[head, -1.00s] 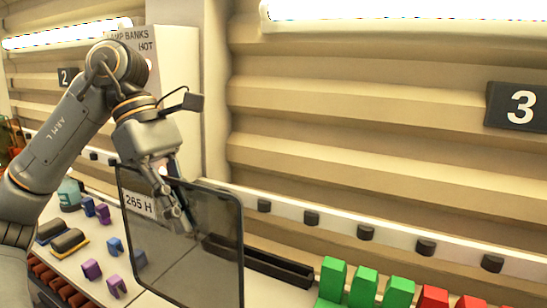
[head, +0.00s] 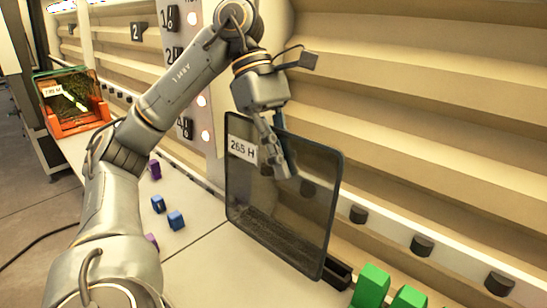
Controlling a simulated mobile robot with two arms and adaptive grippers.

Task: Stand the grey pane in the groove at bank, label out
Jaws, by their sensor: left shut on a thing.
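The grey pane (head: 300,222) is a see-through, dark-rimmed sheet, upright and slightly tilted in the picture. Its white label (head: 242,149), reading 265 H, is at the upper left and faces me. My left gripper (head: 279,160) is shut on the pane near its top edge. The black groove (head: 337,272) lies along the back of the bench; its end shows right of the pane's lower corner, and more shows dimly through the pane. I cannot tell whether the pane's bottom edge touches the bench or groove. My right gripper is not in view.
Green blocks (head: 370,287) stand right of the groove. Blue blocks (head: 176,220) and purple blocks (head: 155,169) lie on the bench at left. An orange rack (head: 79,120) with another labelled pane stands at far left. Black knobs (head: 422,245) line the ribbed wall. A numbered lamp panel (head: 190,75) rises behind my arm.

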